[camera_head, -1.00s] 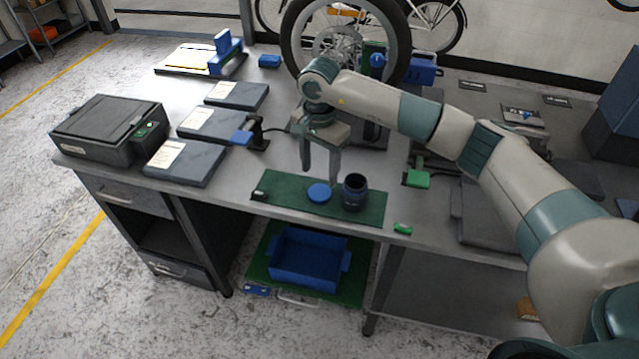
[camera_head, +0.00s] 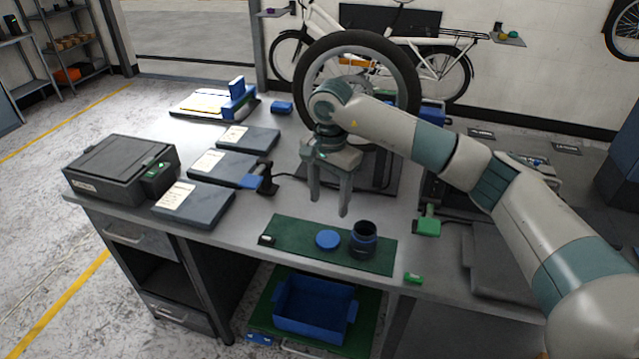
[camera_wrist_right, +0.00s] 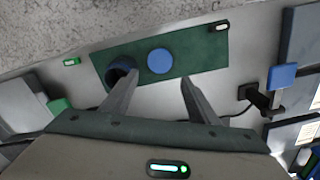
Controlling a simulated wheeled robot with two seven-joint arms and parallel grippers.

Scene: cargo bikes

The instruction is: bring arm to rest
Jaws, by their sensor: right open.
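My right arm (camera_head: 480,170) reaches in from the right over the workbench. My right gripper (camera_head: 329,200) is open and empty, its fingers pointing down above the bench, behind the green mat (camera_head: 285,240). In the right wrist view my gripper (camera_wrist_right: 158,95) has its fingers apart, with nothing between them. On the mat are a dark open jar (camera_head: 363,240) and a blue round lid (camera_head: 328,240), lying beside each other. They also show in the wrist view as the jar (camera_wrist_right: 120,70) and the lid (camera_wrist_right: 160,61). My left gripper is not in view.
A bike wheel (camera_head: 312,85) stands behind my gripper. Grey folders (camera_head: 195,204) and a dark box (camera_head: 115,170) lie to the left. A blue bin (camera_head: 313,308) is below the bench's front edge. A green-handled tool (camera_head: 428,224) lies right of the mat.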

